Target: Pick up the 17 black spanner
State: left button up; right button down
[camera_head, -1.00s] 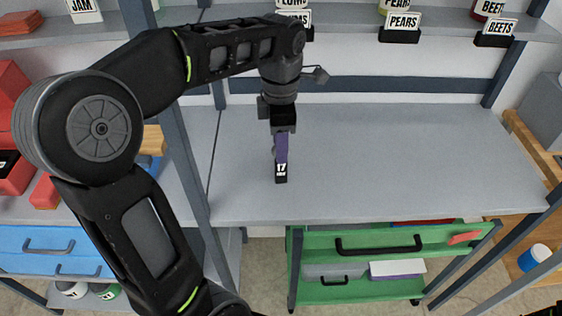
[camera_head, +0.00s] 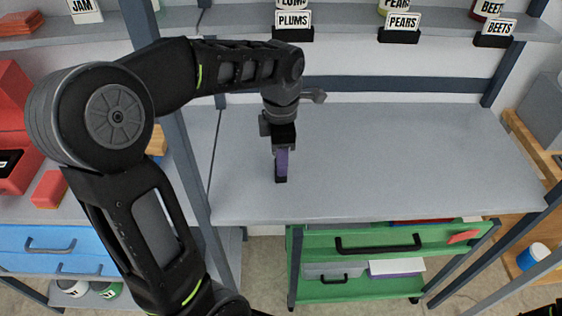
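My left gripper (camera_head: 281,163) points down over the grey worktop, left of its middle. A narrow purple part shows at its lower end; I cannot tell whether this is a finger or something held. A small black piece (camera_head: 281,179) shows right below it, at the spot where the "17" label was seen. The label is now covered, and the spanner's shape cannot be made out. The gripper is seen edge-on, so its opening is hidden.
The grey worktop (camera_head: 400,160) is bare to the right. A shelf above holds labelled jars, with PLUMS (camera_head: 293,20) and PEARS (camera_head: 403,22) signs. A green drawer cabinet (camera_head: 365,240) stands below. A rack post (camera_head: 187,160) stands left of the gripper. Red boxes (camera_head: 15,150) lie farther left.

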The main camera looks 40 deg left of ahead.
pick_arm(q)
grip_shut()
dwell(0.3)
jog(key=shift+r, duration=0.1)
notch_tip(320, 180, up, 10)
jog(key=shift+p, duration=0.6)
dwell(0.6)
